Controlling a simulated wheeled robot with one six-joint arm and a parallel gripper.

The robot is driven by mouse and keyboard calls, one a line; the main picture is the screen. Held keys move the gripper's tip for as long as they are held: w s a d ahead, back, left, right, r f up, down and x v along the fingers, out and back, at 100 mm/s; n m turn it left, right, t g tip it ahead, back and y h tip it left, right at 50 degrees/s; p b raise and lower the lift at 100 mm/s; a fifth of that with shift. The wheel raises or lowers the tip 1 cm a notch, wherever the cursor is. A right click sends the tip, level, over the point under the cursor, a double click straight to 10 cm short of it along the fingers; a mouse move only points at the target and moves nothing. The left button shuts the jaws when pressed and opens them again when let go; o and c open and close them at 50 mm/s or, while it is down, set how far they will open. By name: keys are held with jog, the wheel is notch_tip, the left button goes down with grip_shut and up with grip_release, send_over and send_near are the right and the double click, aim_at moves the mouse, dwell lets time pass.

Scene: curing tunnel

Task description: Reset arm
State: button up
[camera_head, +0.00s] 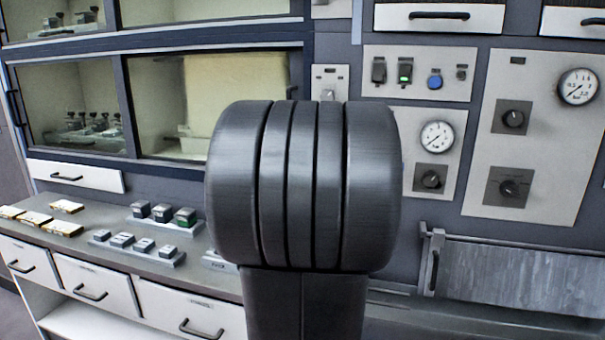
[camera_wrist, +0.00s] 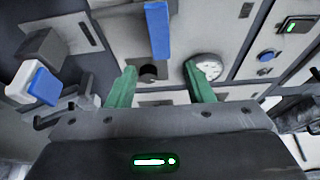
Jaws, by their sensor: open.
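My gripper (camera_wrist: 161,76) shows in the wrist view with its two green fingers spread apart. No object is visible between the fingertips, and the grey panels with a gauge (camera_wrist: 208,66) and a dark knob (camera_wrist: 148,72) lie behind them. In the head view, the dark rounded joint of my arm (camera_head: 302,185) stands upright in the middle and hides part of the panel and counter. My gripper is out of sight in that view.
A counter (camera_head: 150,262) at left bears small blocks and flat yellow-edged pieces. Glass-fronted cabinets (camera_head: 70,108) stand behind it. A control panel (camera_head: 417,75) with switches is at right, above a grey hinged flap (camera_head: 520,280). A blue bar (camera_wrist: 157,30) shows in the wrist view.

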jog(key=p+x, duration=0.1)
jog(key=x, duration=0.8)
jog(key=shift+w+d, duration=0.15)
jog(key=shift+w, duration=0.15)
jog(key=shift+w+d+f+b, duration=0.1)
jog(key=shift+w+d+b, duration=0.05)
jog(key=shift+w+b, duration=0.15)
jog(key=shift+s+r+n+t+b, duration=0.15)
jog(key=shift+r+n+t+b, duration=0.4)
jog(key=shift+n, duration=0.55)
jog(key=shift+r, duration=0.1)
